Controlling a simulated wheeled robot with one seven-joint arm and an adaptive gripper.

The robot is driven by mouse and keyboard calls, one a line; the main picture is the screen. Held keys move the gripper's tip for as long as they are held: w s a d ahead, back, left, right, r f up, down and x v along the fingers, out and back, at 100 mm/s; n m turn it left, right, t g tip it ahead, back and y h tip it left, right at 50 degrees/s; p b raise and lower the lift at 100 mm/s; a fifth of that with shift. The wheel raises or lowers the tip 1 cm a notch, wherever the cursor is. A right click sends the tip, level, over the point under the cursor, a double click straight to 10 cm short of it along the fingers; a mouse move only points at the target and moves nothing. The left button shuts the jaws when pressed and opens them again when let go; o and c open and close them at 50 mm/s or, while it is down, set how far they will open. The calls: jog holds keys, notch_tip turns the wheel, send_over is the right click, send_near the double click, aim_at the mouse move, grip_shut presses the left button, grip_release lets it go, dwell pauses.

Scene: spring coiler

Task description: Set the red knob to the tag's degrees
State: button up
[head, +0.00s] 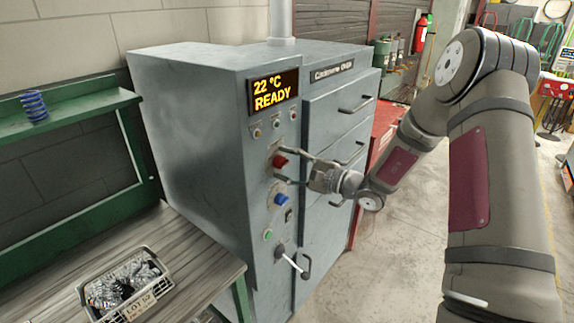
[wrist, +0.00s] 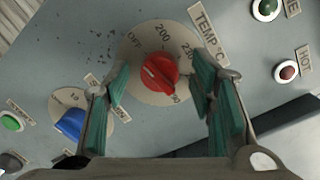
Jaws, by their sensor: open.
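The red knob (head: 279,161) is on the front panel of the grey oven (head: 200,120). In the wrist view the red knob (wrist: 160,71) sits on a round dial (wrist: 180,33) marked OFF, 200 and 230, beside a TEMP °C label. Its white mark points toward the left of that picture; the exact setting is unclear. My gripper (wrist: 160,76) is open, with one finger on each side of the knob and visible gaps; contact cannot be seen. A tag (head: 141,305) on the wire basket begins with LOT; its smaller writing is unreadable.
A blue knob (head: 281,199) sits just below the red knob, with a green button (head: 267,235) and a lever (head: 290,260) lower down. The display (head: 273,92) reads 22 °C READY. The basket (head: 92,290) of metal parts stands on the bench. Drawer handles protrude at right.

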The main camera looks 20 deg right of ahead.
jog(key=shift+c, duration=0.2)
jog(key=c, duration=1.1)
jog(key=shift+m, duration=0.3)
jog(key=m, duration=0.4)
jog(key=shift+t, duration=0.3)
jog(key=shift+m+t+p, duration=0.4)
jog(key=shift+m+p, duration=0.15)
jog(key=shift+m, duration=2.25)
